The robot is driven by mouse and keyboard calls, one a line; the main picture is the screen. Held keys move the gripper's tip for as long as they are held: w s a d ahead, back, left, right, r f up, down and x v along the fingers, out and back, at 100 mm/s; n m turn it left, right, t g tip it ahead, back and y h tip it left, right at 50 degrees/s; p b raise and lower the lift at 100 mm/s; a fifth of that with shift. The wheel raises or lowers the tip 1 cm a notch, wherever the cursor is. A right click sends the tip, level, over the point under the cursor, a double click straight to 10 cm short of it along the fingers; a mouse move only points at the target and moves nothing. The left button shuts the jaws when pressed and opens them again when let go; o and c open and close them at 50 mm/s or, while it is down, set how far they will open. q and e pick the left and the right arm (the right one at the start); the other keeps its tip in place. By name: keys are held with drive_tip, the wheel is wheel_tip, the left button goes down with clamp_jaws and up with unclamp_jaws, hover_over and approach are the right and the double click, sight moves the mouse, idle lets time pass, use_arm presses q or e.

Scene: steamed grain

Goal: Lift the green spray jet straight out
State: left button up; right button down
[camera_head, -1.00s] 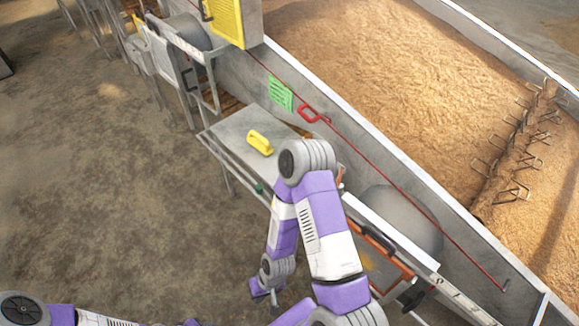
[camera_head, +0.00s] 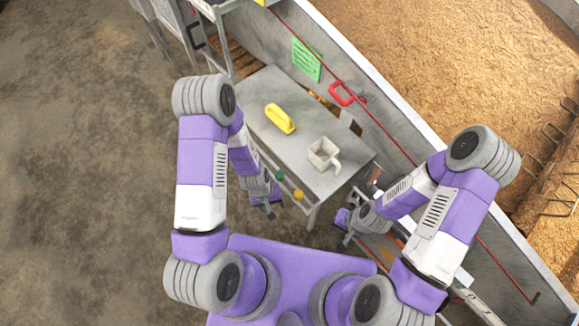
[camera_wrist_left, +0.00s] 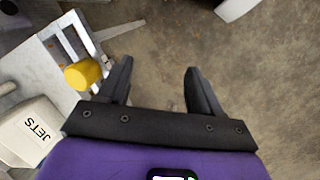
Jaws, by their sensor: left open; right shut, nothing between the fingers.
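The green spray jet (camera_head: 279,175) sits at the near edge of the grey table, on a narrow rail, in the head view. A yellow jet (camera_head: 298,195) sits beside it; a yellow jet also shows in the left wrist view (camera_wrist_left: 82,75), left of the fingers. My left gripper (camera_head: 268,210) is open just below and left of the green jet, apart from it. Its spread fingers (camera_wrist_left: 157,75) have only floor between them in the wrist view. I cannot pick out the green jet there. My right gripper (camera_head: 346,238) is shut and empty, right of the table's near corner.
On the table (camera_head: 262,118) lie a yellow handled block (camera_head: 280,118) and a pale cup-like container (camera_head: 324,155), marked JETS in the wrist view (camera_wrist_left: 38,135). A trough wall with a red handle (camera_head: 342,94) runs behind. The floor at left is clear.

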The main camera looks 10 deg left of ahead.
sight(280, 174)
use_arm(q)
drive_tip(key=w+r+n, duration=0.1)
drive_tip(key=w+r, duration=0.1)
drive_tip(key=w, duration=0.1)
drive_tip(key=w+r+n+y+p, duration=0.1)
drive_tip(key=w+r, duration=0.2)
drive_tip(key=w, duration=0.1)
drive_tip(key=w+r+n+y+p, duration=0.1)
drive_tip(key=w+r, duration=0.1)
drive_tip(key=w, duration=0.2)
drive_tip(key=shift+w+d+r, duration=0.1)
drive_tip(key=shift+d+r, duration=0.1)
drive_tip(key=shift+r, duration=0.2)
drive_tip(key=shift+w+d+r, duration=0.1)
drive_tip(key=shift+w, duration=0.2)
wheel_tip(280, 174, down, 7)
drive_tip(key=shift+f+b, duration=0.15)
drive_tip(key=shift+b, duration=0.95)
drive_tip(key=c, duration=1.1)
wheel_tip(280, 174, up, 10)
drive_tip(key=p, duration=0.3)
drive_tip(key=shift+c, duration=0.2)
